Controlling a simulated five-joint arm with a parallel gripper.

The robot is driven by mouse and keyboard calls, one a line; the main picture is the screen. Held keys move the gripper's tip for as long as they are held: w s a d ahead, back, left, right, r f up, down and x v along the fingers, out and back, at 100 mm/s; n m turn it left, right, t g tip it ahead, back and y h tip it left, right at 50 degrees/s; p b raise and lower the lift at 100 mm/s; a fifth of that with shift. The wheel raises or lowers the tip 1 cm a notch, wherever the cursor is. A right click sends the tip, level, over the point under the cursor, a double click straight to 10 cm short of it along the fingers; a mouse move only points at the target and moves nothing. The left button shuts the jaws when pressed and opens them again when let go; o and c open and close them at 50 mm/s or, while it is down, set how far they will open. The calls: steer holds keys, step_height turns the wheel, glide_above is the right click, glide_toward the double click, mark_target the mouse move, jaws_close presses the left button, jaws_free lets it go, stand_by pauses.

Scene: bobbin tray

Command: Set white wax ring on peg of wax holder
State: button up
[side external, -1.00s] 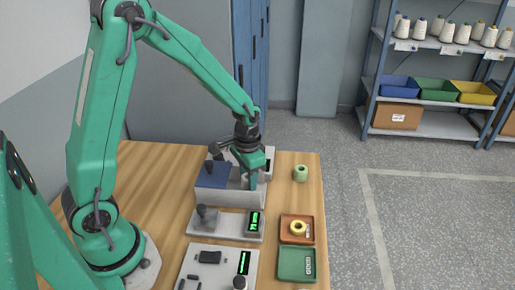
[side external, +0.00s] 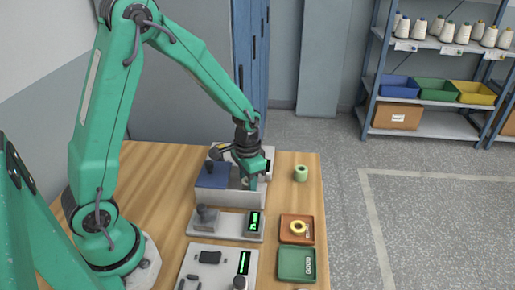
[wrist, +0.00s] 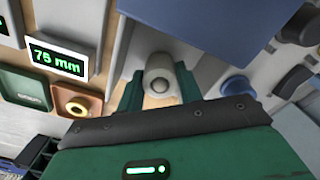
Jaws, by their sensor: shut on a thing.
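My gripper (side external: 252,183) reaches down into the grey open-topped box (side external: 232,198) with a blue panel (side external: 212,176) on its left. In the wrist view my gripper's green fingers (wrist: 159,88) are shut on the white wax ring (wrist: 161,66), one on each side of it. I cannot tell whether a peg is inside the ring. The wax holder's peg cannot be made out in either view; the gripper and box wall hide much of that spot.
A yellow ring (side external: 298,227) lies in an orange tray (side external: 286,238). A green tray (side external: 296,264) is in front of it. A pale green spool (side external: 301,173) stands at the right table edge. Grey units with lit displays (side external: 254,222) stand in front of the box.

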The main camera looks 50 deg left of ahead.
steer(key=o, duration=1)
steer(key=shift+o, duration=0.2)
steer(key=shift+r, duration=0.1)
steer(key=shift+r, duration=3.8)
steer(key=shift+r, duration=0.1)
